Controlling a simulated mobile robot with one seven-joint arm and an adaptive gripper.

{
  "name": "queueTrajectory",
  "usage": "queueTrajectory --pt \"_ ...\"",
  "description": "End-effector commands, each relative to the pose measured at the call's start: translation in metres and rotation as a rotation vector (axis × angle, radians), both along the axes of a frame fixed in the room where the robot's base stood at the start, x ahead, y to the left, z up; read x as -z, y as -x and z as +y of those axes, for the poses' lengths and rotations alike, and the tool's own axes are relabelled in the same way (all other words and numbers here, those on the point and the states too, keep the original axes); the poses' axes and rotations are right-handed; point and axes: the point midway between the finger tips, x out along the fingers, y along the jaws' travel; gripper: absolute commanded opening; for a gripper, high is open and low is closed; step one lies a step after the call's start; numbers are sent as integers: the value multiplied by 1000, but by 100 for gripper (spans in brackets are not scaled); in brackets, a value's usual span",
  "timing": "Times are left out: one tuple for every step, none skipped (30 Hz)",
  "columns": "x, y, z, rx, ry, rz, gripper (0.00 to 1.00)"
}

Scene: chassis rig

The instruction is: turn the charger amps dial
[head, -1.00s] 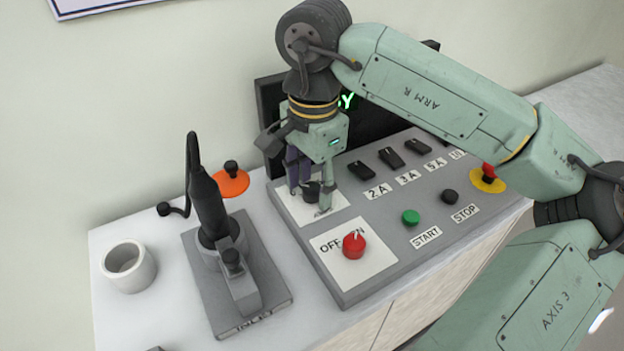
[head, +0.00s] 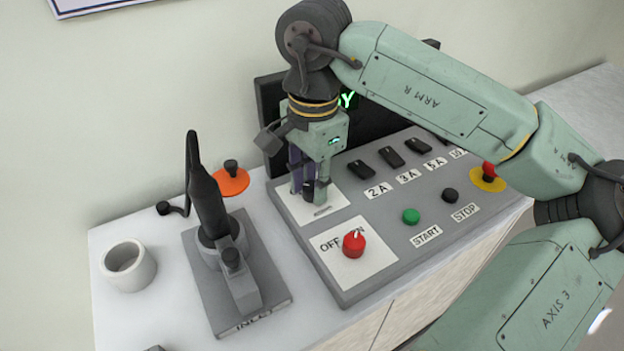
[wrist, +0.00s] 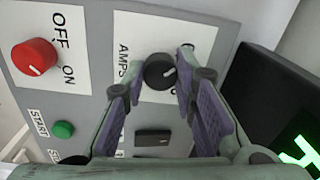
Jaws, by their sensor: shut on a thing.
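The amps dial (wrist: 160,71) is a round black knob with a light pointer mark, on a white plate lettered AMPS (wrist: 124,62) in the wrist view. In the head view the dial (head: 309,190) shows only in part behind my fingers. My gripper (head: 315,190) points down over the plate with its fingers on either side of the dial. In the wrist view the gripper (wrist: 160,84) has its purple-padded fingers closed around the knob.
A red OFF/ON switch (head: 354,244) sits in front of the dial. Green START (head: 411,216) and black STOP (head: 450,196) buttons and several black rockers (head: 391,157) lie to the right. A dark screen (wrist: 275,105) stands behind. The inlet with its plug (head: 208,205) stands at left.

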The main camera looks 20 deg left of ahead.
Motion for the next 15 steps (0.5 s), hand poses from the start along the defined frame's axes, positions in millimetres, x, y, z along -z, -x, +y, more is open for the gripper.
queueTrajectory --pt "0 0 0 8 0 -1 0" --pt "1 0 0 15 0 -1 0" --pt "1 0 0 26 0 -2 0" --pt "1 0 0 35 0 -1 0" --pt "1 0 0 48 -1 -3 0" --pt "2 -1 0 67 -1 -2 0" --pt "2 -1 0 83 0 -3 0" --pt "2 -1 0 101 -1 -2 0" --pt "3 -1 0 128 -1 -3 0" --pt "3 -1 0 149 0 -3 0" --pt "3 -1 0 172 -1 -2 0" --pt "3 -1 0 204 0 -3 0" --pt "3 -1 0 229 0 -3 0" --pt "3 -1 0 254 -1 -4 0" --pt "3 -1 0 288 0 -3 0"
